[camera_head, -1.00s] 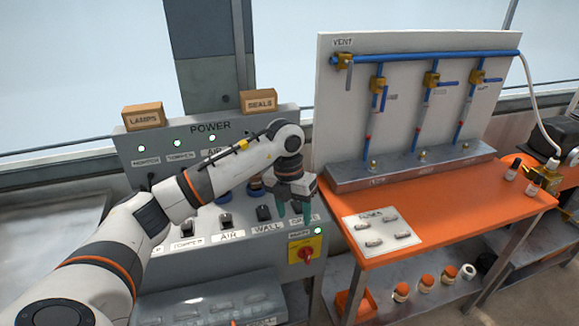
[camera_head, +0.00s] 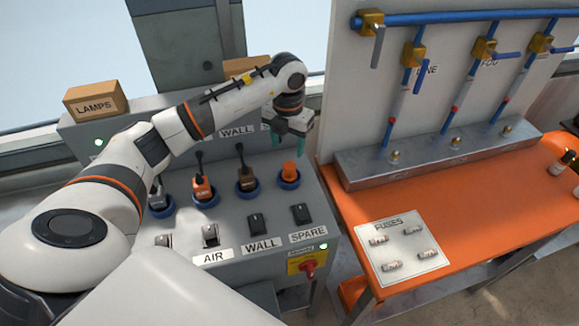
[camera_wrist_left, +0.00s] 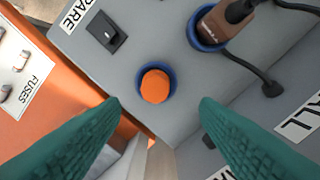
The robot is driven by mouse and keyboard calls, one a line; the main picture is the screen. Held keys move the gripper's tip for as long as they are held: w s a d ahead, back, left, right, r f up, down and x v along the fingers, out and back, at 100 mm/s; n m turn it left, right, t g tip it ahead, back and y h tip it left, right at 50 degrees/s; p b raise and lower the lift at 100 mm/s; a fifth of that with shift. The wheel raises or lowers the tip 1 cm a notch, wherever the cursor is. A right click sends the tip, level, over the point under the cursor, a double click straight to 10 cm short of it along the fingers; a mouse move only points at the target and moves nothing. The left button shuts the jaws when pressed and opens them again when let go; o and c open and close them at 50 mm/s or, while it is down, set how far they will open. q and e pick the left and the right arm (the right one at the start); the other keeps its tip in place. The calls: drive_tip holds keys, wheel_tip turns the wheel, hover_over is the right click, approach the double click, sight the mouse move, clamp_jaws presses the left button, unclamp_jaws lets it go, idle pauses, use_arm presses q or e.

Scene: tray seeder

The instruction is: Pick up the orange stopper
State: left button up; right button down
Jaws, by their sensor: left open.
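The orange stopper (camera_head: 289,170) sits in a blue ring socket at the right end of the grey power panel, beside a brown plug. In the left wrist view the orange stopper (camera_wrist_left: 155,86) shows from above, inside its blue ring. My left gripper (camera_head: 292,138) is above and a little behind the stopper, apart from it. In the left wrist view its two green fingers (camera_wrist_left: 158,108) are spread wide with nothing between them. My right gripper is not in view.
A brown plug (camera_head: 246,178) and an orange-brown plug (camera_head: 203,188) with cables stand left of the stopper. Switches (camera_head: 256,223) lie in front. An orange table (camera_head: 460,210) with a fuse card (camera_head: 402,246) and a pipe board stand to the right.

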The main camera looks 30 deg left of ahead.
sight(289, 165)
use_arm(q)
wheel_tip(289, 165, down, 2)
drive_tip(key=shift+s+f+p, duration=0.1)
drive_tip(key=shift+f+p, duration=0.05)
drive_tip(key=shift+p, duration=0.15)
drive_tip(key=shift+f, duration=0.65)
drive_tip(key=f, duration=0.1)
drive_tip(key=f+p, duration=0.2)
drive_tip(key=shift+d+f, duration=0.25)
drive_tip(key=shift+d, duration=0.05)
drive_tip(key=shift+f+p, duration=0.3)
drive_tip(key=shift+f, duration=0.35)
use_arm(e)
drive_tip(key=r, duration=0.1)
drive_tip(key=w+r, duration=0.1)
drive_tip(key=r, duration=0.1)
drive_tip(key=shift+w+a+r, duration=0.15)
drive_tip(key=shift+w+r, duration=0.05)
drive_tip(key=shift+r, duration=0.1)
use_arm(q)
drive_tip(key=shift+c, duration=0.9)
drive_tip(key=c, duration=0.9)
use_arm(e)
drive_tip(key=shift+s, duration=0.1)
